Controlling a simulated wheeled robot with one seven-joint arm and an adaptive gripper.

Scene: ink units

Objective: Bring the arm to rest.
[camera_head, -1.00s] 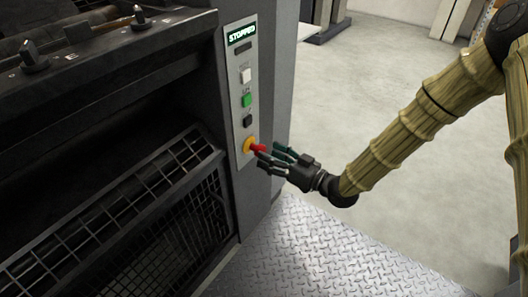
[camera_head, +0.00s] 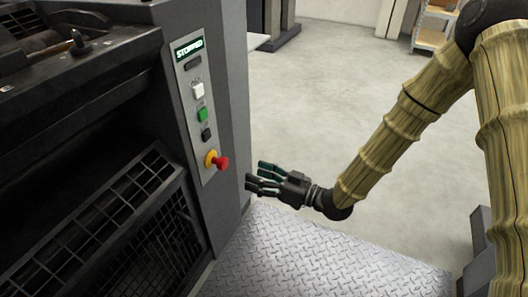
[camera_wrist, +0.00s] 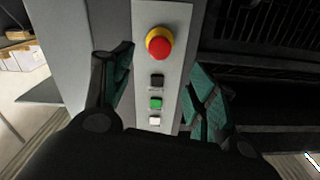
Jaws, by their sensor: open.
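My gripper (camera_head: 265,178) is open and empty in the head view, beside the grey side of the machine and to the right of its control panel. My arm reaches in from the upper right, bent, with the gripper pointing left. The red emergency stop button (camera_head: 221,163) on its yellow collar stands clear of my fingers. In the wrist view my gripper (camera_wrist: 162,90) has its two fingers spread apart, with the control panel (camera_wrist: 174,100) showing between them. The red button (camera_wrist: 159,41) is at the top of that view. The small display (camera_head: 189,47) reads STOPPED.
The panel also bears a white button (camera_head: 198,90), a green button (camera_head: 202,115) and a black button (camera_head: 206,134). A wire-mesh guard (camera_head: 125,220) covers the machine's lower front. A metal tread plate (camera_head: 310,262) lies below my gripper. Open floor (camera_head: 320,95) stretches behind.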

